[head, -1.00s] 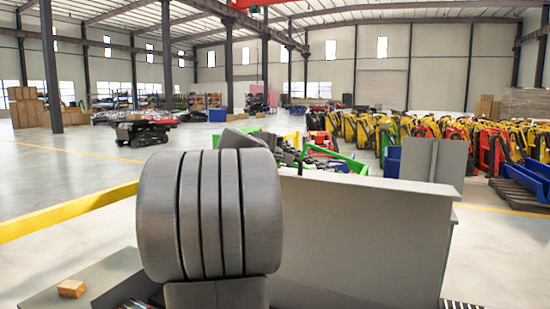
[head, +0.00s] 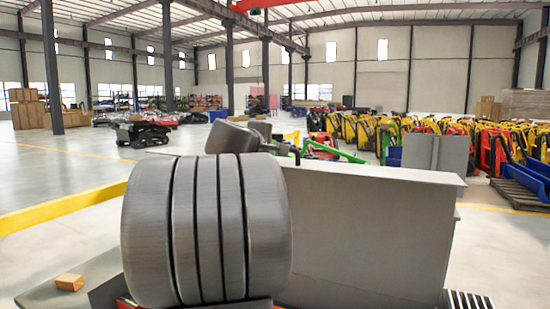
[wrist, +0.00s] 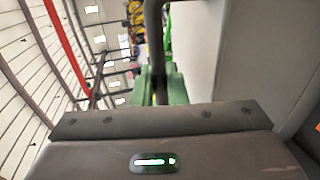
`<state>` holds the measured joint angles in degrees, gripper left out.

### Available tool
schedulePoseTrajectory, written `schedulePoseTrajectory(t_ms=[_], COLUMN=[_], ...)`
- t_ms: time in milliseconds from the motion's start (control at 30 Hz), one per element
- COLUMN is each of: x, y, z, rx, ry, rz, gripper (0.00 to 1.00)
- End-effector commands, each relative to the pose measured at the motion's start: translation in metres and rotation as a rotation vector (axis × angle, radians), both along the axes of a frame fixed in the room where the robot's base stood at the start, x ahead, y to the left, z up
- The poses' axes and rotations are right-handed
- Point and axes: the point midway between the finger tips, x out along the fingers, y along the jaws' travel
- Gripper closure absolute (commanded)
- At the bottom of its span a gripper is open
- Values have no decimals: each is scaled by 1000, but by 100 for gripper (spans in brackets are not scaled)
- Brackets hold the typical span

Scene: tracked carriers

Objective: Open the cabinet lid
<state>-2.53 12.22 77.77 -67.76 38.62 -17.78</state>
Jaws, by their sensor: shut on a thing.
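The grey cabinet (head: 370,235) stands in front of me at the centre right of the head view, with a pale flat top edge. Which of its panels is the lid is hard to tell. A grey panel also fills the right of the wrist view (wrist: 200,60). My gripper (wrist: 158,75) has green fingers, closed around a dark upright bar (wrist: 155,28) that looks like a handle. The bar runs beside the grey panel. In the head view my thick grey arm joint hides most of the gripper and the cabinet's left part.
A small wooden block (head: 69,282) lies on a grey surface at the lower left. A yellow rail (head: 65,208) runs behind it. Yellow and red machines (head: 400,130) and blue bins (head: 525,182) stand at the right back. Open floor lies at the left.

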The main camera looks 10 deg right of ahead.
Motion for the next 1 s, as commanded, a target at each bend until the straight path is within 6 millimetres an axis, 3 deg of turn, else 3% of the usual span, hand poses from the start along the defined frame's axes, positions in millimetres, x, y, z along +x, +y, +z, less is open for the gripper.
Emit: schedulePoseTrajectory(t_ms=[33,600,1000], x=[-3,-38,-41], y=[3,26,28], z=[-8,-18,-15], rx=[-4,-59,-65], ry=[-7,-87,-96], rz=[2,1,0], gripper=[100,100,100])
